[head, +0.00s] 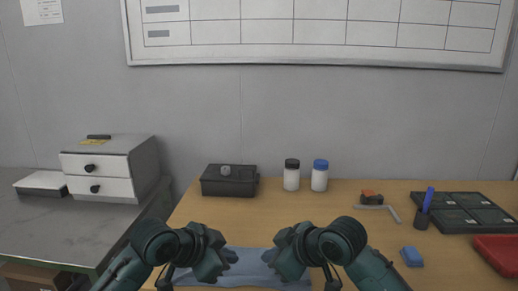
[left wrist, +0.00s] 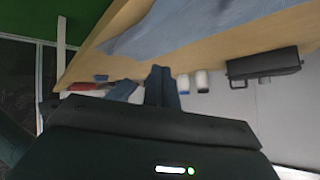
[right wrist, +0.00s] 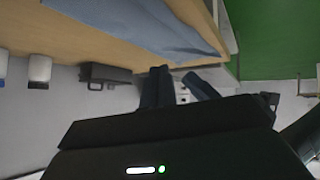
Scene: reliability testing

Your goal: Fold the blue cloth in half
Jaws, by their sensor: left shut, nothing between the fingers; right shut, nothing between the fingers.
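The blue cloth (head: 245,267) lies on the wooden table near its front edge, partly hidden by my arms in the head view. It also shows in the left wrist view (left wrist: 205,25) and the right wrist view (right wrist: 160,25). My left gripper (head: 231,256) is shut and empty, over the cloth's left part. My right gripper (head: 270,256) is shut and empty, over its right part. The two grippers face each other with a small gap. In both wrist views the closed fingers look apart from the cloth. The cloth's front part is hidden in the head view.
A black case (head: 229,187) and two white bottles (head: 291,179) (head: 320,180) stand at the back. A blue block (head: 411,256), pen cup (head: 422,219), black trays (head: 468,209) and red tray (head: 497,250) are at right. A drawer box (head: 110,170) stands on the grey side table.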

